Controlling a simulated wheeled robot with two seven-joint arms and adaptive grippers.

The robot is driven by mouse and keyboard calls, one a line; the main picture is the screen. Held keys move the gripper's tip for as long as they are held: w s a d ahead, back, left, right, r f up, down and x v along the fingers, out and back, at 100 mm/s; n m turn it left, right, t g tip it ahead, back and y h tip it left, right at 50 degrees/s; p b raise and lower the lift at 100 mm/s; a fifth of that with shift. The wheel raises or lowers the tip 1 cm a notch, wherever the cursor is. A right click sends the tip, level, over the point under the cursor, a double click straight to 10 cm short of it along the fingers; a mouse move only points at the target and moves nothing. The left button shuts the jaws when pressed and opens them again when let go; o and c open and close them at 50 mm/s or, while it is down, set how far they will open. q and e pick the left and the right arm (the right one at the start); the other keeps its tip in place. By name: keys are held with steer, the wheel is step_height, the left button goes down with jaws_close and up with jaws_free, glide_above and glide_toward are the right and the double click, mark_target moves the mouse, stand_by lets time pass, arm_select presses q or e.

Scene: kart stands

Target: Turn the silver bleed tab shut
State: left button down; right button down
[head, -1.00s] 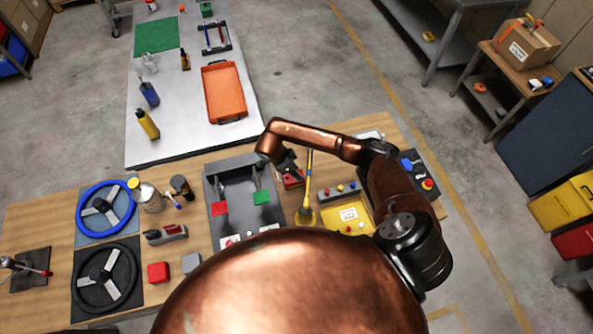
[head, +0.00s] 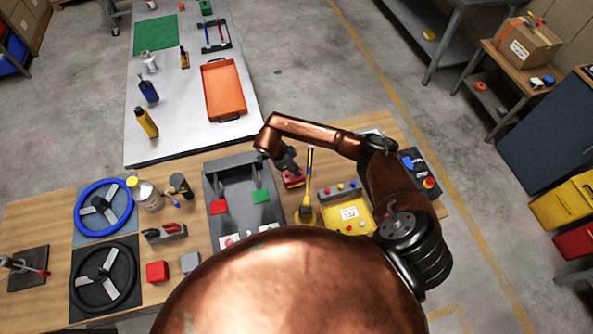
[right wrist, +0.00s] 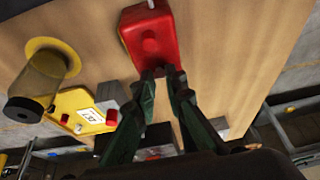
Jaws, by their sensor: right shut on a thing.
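A red block-like body (right wrist: 150,38) stands on the wooden bench in the right wrist view, with a rounded boss on its face and a pale stub at its top. In the head view the red body (head: 292,181) is partly hidden by my right gripper (head: 289,168). In the right wrist view the dark green fingers of the right gripper (right wrist: 160,73) are close together at the body's near edge. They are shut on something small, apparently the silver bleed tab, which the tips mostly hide. My left gripper is not in view.
A yellow-handled upright post (head: 308,185) stands close right of the gripper. Right of it is a yellow control box (head: 350,214). A grey pedal unit (head: 232,176) stands to the left. An orange tray (head: 223,90) lies on the far table.

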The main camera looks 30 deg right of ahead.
steer(key=shift+f, duration=0.1)
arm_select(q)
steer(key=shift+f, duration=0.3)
arm_select(e)
steer(key=shift+m, duration=0.3)
steer(key=c, duration=2)
jaws_free()
steer(key=shift+o, duration=0.2)
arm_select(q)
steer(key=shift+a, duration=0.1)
arm_select(e)
steer(key=v, duration=1.2)
steer(key=shift+w, duration=0.1)
